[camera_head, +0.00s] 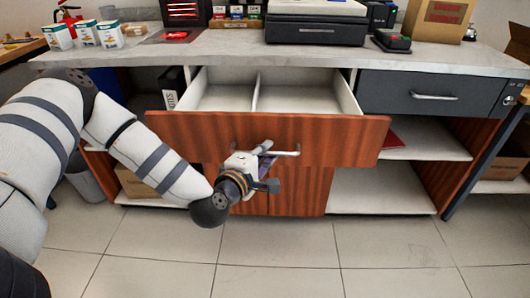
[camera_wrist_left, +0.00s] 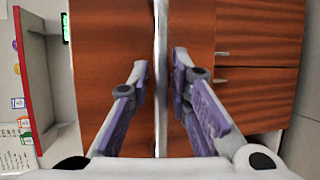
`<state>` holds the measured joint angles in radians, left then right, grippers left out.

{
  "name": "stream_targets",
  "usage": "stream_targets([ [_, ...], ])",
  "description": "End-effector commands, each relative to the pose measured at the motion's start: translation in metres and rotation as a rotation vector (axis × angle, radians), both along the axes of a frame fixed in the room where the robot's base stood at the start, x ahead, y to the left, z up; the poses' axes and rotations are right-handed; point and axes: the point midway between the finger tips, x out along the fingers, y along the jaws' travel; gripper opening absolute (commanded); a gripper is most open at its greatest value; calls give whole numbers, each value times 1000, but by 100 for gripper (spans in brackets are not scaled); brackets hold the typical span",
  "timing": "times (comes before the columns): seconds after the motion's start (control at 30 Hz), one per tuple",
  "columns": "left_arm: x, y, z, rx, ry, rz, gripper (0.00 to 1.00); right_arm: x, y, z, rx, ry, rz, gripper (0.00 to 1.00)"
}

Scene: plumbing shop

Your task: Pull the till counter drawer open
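The till counter drawer (camera_head: 330,135) has a reddish-brown wood front and stands well out from the counter. Its pale, empty inside (camera_head: 300,98) shows a divider. The drawer's bar handle (camera_head: 288,153) is on the middle of the front; it also shows in the left wrist view (camera_wrist_left: 161,120), running between my fingers. My left gripper (camera_head: 268,163) is at the handle, one finger above it and one below. In the left wrist view my left gripper (camera_wrist_left: 160,72) is open around the bar, with narrow gaps at the fingertips. My right gripper is not in view.
A grey drawer (camera_head: 430,95) with its own handle is shut at the right. The grey countertop (camera_head: 230,46) carries a till (camera_head: 315,28), small boxes (camera_head: 87,33) and a card terminal (camera_head: 392,40). Open shelves (camera_head: 380,200) lie below. The tiled floor (camera_head: 300,255) in front is clear.

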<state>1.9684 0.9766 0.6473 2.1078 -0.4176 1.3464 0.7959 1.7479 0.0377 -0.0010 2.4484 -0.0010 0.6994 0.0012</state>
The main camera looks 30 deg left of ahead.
Motion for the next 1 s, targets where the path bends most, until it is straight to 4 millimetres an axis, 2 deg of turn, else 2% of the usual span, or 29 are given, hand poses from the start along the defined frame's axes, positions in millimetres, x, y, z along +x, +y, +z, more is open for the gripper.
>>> stream_targets([
  [0.07,-4,0,0,0,1,0,18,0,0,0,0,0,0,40],
  [0.3,-51,-8,10,-3,3,-1,18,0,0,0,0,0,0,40],
  [0.43,-68,-10,13,-1,1,0,18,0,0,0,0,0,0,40],
  [0.9,-73,-12,14,1,2,-3,18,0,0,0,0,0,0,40],
  [0.97,-75,-20,7,13,30,-30,18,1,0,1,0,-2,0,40],
  [1.0,-79,-32,-3,36,73,-75,18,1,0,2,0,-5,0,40],
])
